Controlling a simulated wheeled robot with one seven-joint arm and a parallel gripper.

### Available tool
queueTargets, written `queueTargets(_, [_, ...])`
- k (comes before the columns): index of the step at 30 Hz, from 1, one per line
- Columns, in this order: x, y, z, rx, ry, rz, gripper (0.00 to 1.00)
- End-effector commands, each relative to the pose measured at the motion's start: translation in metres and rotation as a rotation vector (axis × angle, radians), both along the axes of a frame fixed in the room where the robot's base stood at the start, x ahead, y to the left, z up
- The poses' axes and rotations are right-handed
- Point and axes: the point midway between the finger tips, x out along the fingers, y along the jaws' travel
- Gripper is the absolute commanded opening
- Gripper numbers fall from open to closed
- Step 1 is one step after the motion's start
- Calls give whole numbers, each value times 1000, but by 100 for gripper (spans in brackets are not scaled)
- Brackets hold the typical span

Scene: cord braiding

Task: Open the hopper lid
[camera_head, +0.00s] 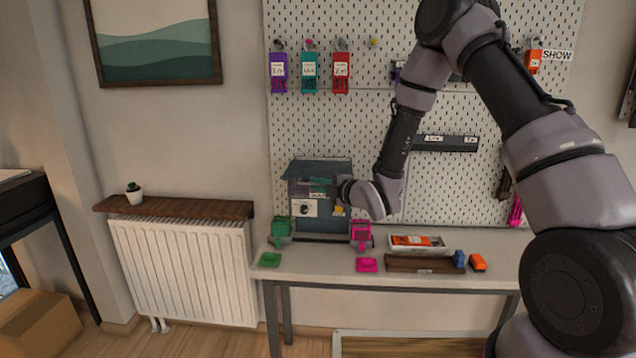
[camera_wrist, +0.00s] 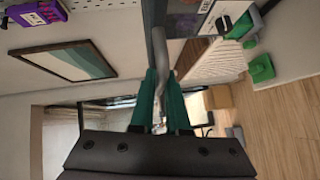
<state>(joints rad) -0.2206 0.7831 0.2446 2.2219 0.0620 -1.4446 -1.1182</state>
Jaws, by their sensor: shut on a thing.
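The hopper machine (camera_head: 304,208) is a grey box on the bench against the pegboard. Its dark lid (camera_head: 318,168) lies across the top like a sloping roof; how far it stands open, if at all, I cannot tell. My gripper (camera_head: 322,184) reaches in from the right at the front of the machine, just below the lid. In the wrist view, the teal fingers of my gripper (camera_wrist: 165,78) are shut on a bent grey handle (camera_wrist: 182,48). A dark edge, likely of the lid (camera_wrist: 157,32), runs beside the handle. The inside of the hopper is hidden.
A green holder (camera_head: 281,230) and a pink holder (camera_head: 361,233) flank the machine. Green (camera_head: 269,260) and pink (camera_head: 367,265) pads lie in front. A white tray (camera_head: 418,245) and a brown rack (camera_head: 420,264) stand to the right. Purple, teal and red tagged packs hang above.

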Motion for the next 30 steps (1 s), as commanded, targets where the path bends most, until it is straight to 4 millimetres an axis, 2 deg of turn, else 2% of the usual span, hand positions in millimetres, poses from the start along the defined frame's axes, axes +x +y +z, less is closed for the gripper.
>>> queueTargets(5, [0, -1, -1, -2, 3, -2, 0])
queueTargets(6, [0, -1, -1, -2, 3, -2, 25])
queueTargets(7, [1, -1, -1, -2, 3, -2, 36])
queueTargets(8, [0, -1, -1, -1, 2, -2, 43])
queueTargets(20, [-3, -5, 1, -1, 1, -1, 43])
queueTargets(30, [-48, -49, 10, -1, 2, -4, 43])
